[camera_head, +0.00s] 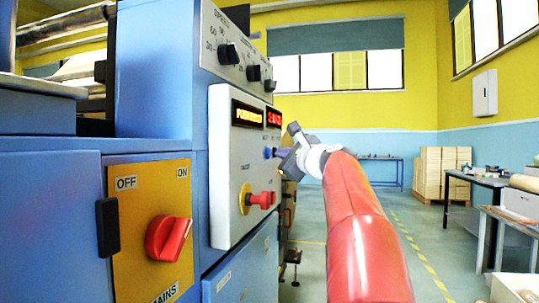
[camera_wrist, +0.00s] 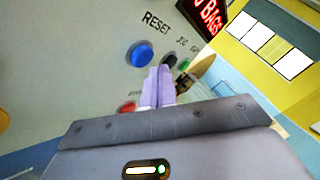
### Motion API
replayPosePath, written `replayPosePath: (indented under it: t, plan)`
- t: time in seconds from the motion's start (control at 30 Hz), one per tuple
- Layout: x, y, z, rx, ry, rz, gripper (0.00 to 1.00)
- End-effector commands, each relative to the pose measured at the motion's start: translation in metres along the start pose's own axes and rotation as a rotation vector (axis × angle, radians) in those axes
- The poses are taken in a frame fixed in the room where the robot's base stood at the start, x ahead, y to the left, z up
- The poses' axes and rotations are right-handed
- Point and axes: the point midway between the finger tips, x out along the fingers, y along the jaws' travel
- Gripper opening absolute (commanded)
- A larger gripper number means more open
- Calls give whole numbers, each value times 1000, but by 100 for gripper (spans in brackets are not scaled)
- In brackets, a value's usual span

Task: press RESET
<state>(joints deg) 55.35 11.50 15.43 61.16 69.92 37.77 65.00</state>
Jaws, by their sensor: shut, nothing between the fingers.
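The RESET button (camera_wrist: 139,53) is a round blue button under the printed word RESET on the grey control panel (camera_wrist: 90,60), seen in the wrist view. My gripper (camera_wrist: 160,72) is shut and empty, its two pale purple fingers together. In that view the fingertips lie just right of and below the blue button, beside a black button (camera_wrist: 168,60) under a JOG label. I cannot tell whether the tips touch the panel. In the head view my gripper (camera_head: 278,153) is at the right side of the panel, below the displays, and the RESET label cannot be read.
A green button (camera_wrist: 184,66) and a red button (camera_wrist: 127,107) are near the fingers. In the head view the panel has a red knob (camera_head: 262,200) on yellow, and lit displays (camera_head: 248,114). A red MAINS switch (camera_head: 168,239) is nearer.

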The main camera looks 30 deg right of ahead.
Motion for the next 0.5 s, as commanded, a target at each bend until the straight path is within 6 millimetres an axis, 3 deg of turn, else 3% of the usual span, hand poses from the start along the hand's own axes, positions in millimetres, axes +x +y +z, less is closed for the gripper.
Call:
replayPosePath:
  t: [0.5]
  plan:
    - [5, 4, 4, 0, 0, 1, 0]
